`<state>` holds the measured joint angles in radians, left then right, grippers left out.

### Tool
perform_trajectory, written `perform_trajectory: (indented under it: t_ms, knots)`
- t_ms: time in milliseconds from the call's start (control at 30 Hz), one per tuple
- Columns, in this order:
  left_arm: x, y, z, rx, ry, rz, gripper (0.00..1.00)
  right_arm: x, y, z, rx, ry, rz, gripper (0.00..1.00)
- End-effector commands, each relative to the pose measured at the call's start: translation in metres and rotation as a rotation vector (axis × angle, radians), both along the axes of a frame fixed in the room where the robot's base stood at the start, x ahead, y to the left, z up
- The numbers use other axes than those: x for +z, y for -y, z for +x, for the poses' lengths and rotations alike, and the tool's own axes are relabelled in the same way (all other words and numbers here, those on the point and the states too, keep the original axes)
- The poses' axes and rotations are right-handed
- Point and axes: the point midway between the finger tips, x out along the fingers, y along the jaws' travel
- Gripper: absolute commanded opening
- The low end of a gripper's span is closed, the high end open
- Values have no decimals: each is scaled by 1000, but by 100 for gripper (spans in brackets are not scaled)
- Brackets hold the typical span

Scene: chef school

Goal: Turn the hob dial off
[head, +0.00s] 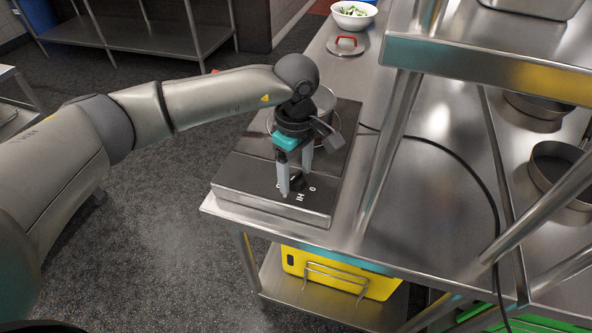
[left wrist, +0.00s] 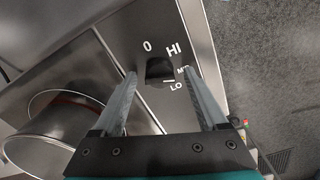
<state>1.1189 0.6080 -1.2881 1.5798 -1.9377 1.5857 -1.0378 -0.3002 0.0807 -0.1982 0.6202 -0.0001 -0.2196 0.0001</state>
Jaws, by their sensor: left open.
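The hob (head: 250,178) is a flat dark unit on the steel counter, with a pot (head: 325,105) on it. Its black dial (head: 297,184) is on the front part of the hob top, with 0 and HI printed beside it. In the left wrist view the dial (left wrist: 160,70) has 0, HI, a partly hidden middle label and LO around it. Which mark it points to is unclear. My left gripper (head: 296,182) points down over the dial, open, with one finger on each side of it. Whether the fingers touch it is unclear. My right gripper is not in view.
A lid with a red handle (head: 345,45) and a white bowl of food (head: 353,16) stand farther back. A shelf post (head: 390,150) and a black cable (head: 450,155) are to the right. Yellow boards (head: 340,275) sit below the counter.

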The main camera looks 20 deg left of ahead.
Motion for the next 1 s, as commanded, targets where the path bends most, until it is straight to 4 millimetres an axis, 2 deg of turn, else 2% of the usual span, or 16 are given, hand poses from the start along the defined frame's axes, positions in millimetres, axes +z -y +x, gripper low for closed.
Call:
perform_trajectory:
  t_ms: [133, 800, 1000]
  knots:
    - [0, 0, 0, 0, 0, 0, 74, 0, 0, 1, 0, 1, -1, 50]
    - [1, 0, 0, 0, 0, -1, 0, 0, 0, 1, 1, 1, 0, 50]
    - [1, 0, 0, 3, 0, -1, 0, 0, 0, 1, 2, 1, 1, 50]
